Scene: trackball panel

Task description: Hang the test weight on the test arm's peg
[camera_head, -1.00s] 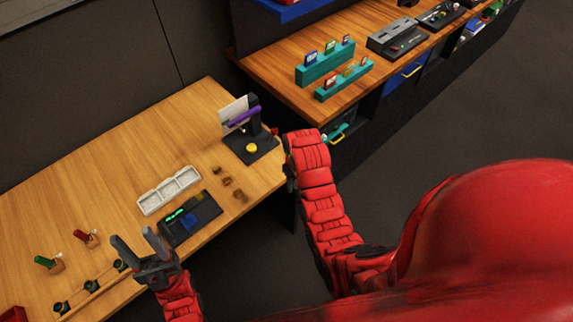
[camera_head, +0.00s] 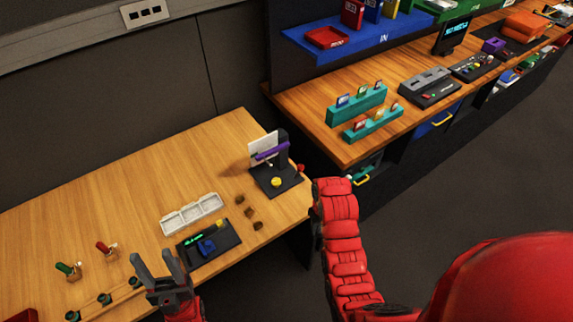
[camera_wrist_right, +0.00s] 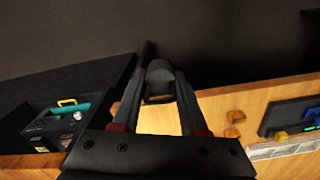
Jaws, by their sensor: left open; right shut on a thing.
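The test stand (camera_head: 285,180) has a black base with a yellow button, a purple test arm (camera_head: 270,151) and a white card behind it. It stands at the right end of the wooden table in the head view; I cannot make out its peg clearly. In the right wrist view my right gripper (camera_wrist_right: 161,92) is shut on a dark grey rounded piece (camera_wrist_right: 160,76), likely the test weight. My left gripper (camera_head: 160,267) is open and empty near the table's front edge.
A white tray (camera_head: 191,214), several small brown blocks (camera_head: 249,212) and a black device (camera_head: 224,240) with a green display lie mid-table. Green and red handled pieces (camera_head: 69,270) stand at left. Another workbench (camera_head: 320,100) holds racks and devices. The table's back left is clear.

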